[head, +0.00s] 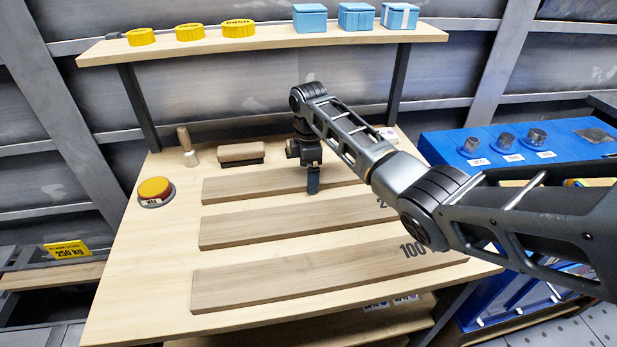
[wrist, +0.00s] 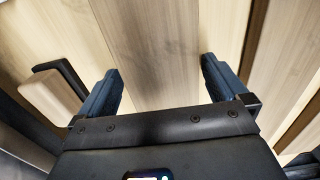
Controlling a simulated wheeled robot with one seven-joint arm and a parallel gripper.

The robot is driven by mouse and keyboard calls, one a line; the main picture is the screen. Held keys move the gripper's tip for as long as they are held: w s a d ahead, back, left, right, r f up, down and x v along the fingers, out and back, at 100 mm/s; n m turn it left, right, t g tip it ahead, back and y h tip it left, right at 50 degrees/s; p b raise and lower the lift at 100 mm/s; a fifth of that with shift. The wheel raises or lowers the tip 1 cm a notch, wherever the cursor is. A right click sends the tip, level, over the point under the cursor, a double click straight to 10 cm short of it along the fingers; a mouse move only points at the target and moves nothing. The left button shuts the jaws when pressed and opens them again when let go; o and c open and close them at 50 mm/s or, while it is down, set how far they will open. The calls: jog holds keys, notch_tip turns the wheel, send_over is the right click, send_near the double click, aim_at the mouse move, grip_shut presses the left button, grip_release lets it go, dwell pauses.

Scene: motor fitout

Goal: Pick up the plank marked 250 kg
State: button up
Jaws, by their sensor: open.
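Three brown planks lie side by side on the workbench in the head view. The front plank (head: 300,276) shows "100" near its right end. The middle plank (head: 290,220) shows a "2" beside my arm, and the rest of its mark is hidden. The back plank (head: 250,185) has its right part behind my arm, so I see no mark on it. My gripper (head: 313,186) is open over the back plank. In the wrist view my open gripper (wrist: 163,78) has a plank surface (wrist: 155,40) between its fingers; contact cannot be told.
A yellow sign (head: 67,250) reads 250 kg at the left. A red-yellow button (head: 155,190), a wooden-handled tool (head: 187,147) and a brush (head: 240,153) stand on the workbench (head: 130,270). A shelf (head: 270,42) holds yellow discs and blue boxes. A blue cabinet (head: 450,148) stands right.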

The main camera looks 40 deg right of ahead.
jog(key=c, duration=1.2)
jog(key=shift+r, duration=0.1)
jog(key=shift+r, duration=0.15)
